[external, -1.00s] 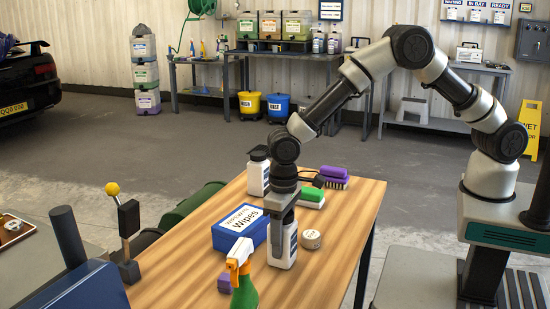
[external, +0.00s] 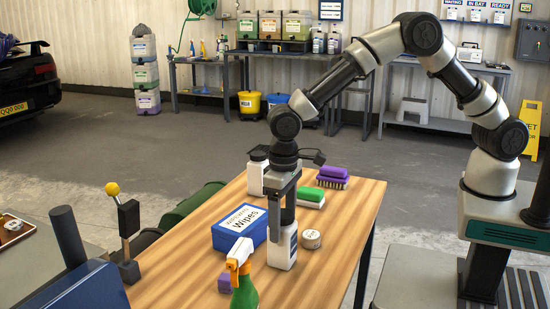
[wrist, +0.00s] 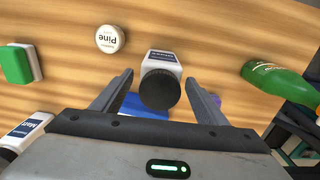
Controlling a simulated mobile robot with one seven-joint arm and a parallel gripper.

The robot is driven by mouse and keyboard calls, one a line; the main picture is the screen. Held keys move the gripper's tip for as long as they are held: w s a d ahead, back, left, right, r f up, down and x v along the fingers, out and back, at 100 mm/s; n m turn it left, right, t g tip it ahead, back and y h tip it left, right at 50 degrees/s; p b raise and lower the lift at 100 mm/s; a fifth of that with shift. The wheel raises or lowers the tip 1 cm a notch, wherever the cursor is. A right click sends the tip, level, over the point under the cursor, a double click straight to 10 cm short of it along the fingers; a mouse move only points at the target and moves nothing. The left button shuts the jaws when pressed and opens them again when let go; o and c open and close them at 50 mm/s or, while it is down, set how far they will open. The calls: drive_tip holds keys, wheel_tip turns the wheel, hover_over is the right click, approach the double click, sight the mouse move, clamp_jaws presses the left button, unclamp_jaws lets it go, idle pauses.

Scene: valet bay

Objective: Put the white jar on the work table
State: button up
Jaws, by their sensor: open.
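A white jar (external: 283,250) with a label stands upright on the wooden work table (external: 340,220), beside the blue wipes box. In the wrist view its dark round lid (wrist: 159,89) lies between my two fingers, with a gap on each side. My gripper (external: 282,214) is open and points down over the jar; its fingers hide the jar's top in the external view. A similar white container (external: 257,176) with a dark lid stands at the table's back left. A small round white tin marked Pine (external: 311,239) is to the right of the jar.
The blue wipes box (external: 240,227) is close on the left. A green spray bottle (external: 244,292) with an orange-and-white trigger and a purple block stand in front. Green (external: 312,196) and purple (external: 333,174) brushes or sponges lie behind. The table's right side is clear.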

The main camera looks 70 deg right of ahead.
wheel_tip(320, 180, up, 7)
drive_tip(key=shift+f+p, duration=0.2)
drive_tip(key=shift+p, duration=0.1)
drive_tip(key=shift+d+r, duration=0.15)
drive_tip(key=shift+r, duration=0.05)
drive_tip(key=s+d+r+t, duration=0.1)
drive_tip(key=s+d+r, duration=0.2)
drive_tip(key=d+r, duration=0.5)
drive_tip(key=s+d+r+t, duration=0.2)
drive_tip(key=s+d+r, duration=0.2)
drive_tip(key=d+r, duration=0.35)
drive_tip(key=s+d+r+t, duration=0.1)
drive_tip(key=s+d+r, duration=0.3)
drive_tip(key=s+d, duration=0.4)
drive_tip(key=shift+s+d+r, duration=0.15)
drive_tip(key=shift+s, duration=0.55)
drive_tip(key=shift+o, duration=0.4)
drive_tip(key=s+d+f+t, duration=0.1)
drive_tip(key=s+d, duration=0.3)
drive_tip(key=s, duration=0.3)
drive_tip(key=shift+s+f+t, duration=0.15)
drive_tip(key=shift+s+t, duration=0.15)
drive_tip(key=shift+s, duration=0.05)
